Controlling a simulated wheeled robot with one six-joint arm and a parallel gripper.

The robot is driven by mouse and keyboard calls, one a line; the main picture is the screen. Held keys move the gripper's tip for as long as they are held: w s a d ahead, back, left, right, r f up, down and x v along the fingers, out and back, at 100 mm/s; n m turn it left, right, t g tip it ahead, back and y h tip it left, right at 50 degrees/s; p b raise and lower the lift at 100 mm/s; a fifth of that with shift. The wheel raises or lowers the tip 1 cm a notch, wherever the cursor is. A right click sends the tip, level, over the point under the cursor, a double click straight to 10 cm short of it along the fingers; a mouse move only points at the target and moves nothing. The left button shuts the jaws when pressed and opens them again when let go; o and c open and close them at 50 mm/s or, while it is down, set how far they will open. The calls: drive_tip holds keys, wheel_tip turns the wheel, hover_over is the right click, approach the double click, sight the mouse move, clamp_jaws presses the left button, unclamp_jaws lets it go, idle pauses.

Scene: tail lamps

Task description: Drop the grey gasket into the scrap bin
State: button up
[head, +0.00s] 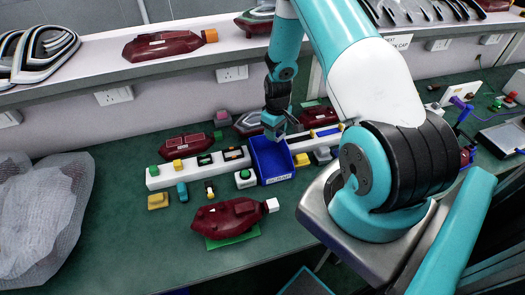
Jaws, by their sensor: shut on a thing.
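My gripper (274,135) points down at the back of the blue bin (277,181), at or just above its rim. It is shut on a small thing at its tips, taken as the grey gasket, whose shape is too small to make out. The blue bin stands upright on the green bench with a white label on its front, too small to read. The bin's inside is partly seen and looks empty in front of the gripper.
A white rail (160,183) with several buttons and small parts runs left of the bin. A dark red lamp (228,214) lies in front on a green pad. A clear bag (45,215) fills the left. A shelf (110,70) runs behind. The front bench is mostly clear.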

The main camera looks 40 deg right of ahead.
wheel_tip(320, 180, down, 6)
drive_tip(key=b, duration=0.3)
drive_tip(key=shift+r+b, duration=0.1)
drive_tip(key=shift+b, duration=0.2)
drive_tip(key=shift+s, duration=0.1)
drive_tip(key=o, duration=1.1)
wheel_tip(320, 180, up, 18)
drive_tip(key=b, duration=0.3)
drive_tip(key=shift+f, duration=0.25)
